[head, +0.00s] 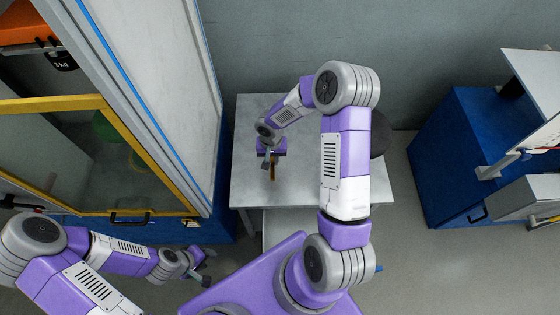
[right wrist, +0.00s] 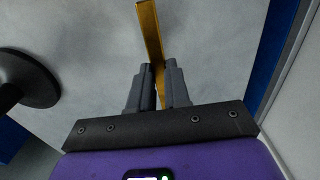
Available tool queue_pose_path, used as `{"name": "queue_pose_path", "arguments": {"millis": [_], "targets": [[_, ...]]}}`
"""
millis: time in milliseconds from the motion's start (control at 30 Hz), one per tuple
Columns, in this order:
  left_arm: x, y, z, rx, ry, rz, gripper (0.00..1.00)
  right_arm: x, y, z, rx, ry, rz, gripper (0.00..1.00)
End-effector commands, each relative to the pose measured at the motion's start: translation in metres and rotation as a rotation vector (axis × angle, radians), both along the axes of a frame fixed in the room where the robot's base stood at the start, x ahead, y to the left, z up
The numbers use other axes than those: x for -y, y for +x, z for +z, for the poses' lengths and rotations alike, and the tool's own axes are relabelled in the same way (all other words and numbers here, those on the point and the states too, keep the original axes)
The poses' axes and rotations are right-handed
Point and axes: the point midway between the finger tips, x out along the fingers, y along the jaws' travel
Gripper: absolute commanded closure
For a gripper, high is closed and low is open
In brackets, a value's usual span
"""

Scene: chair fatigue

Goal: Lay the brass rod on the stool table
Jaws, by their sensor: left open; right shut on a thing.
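The brass rod (right wrist: 151,32) is in my right gripper (right wrist: 158,88); in the right wrist view the two grey fingers are shut on it and its far end sticks out past the fingertips. In the head view the rod (head: 272,173) shows small below my right gripper (head: 268,160), over the grey stool table (head: 315,185). I cannot tell whether the rod touches the tabletop. My left gripper (head: 204,268) is open and empty at the lower left, away from the table, in front of the cabinet.
A dark round object (head: 380,135) is at the table's right side, partly behind my right arm. A cabinet with a yellow-framed door (head: 105,105) stands on the left. A blue cabinet (head: 450,150) stands on the right. The table's front left is bare.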

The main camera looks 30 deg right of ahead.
Motion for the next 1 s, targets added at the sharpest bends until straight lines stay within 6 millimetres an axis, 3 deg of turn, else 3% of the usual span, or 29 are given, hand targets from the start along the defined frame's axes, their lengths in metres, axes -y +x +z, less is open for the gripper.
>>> {"name": "queue_pose_path", "arguments": {"millis": [433,867,900,1000], "targets": [[0.0,0.0,-0.019,0.001,0.0,0.0,0.57,0.0,0.0,-0.052,-0.001,0.001,0.003,1.0],[0.0,0.0,-0.024,0.001,0.0,0.0,0.57,0.0,0.001,-0.058,0.002,0.0,0.004,1.0],[0.0,0.0,-0.023,0.001,0.0,0.0,0.57,0.0,0.0,-0.057,0.001,-0.001,0.004,0.77],[0.0,0.0,-0.022,0.001,0.0,0.0,0.57,0.0,0.0,-0.056,0.001,-0.001,0.003,0.62]]}}
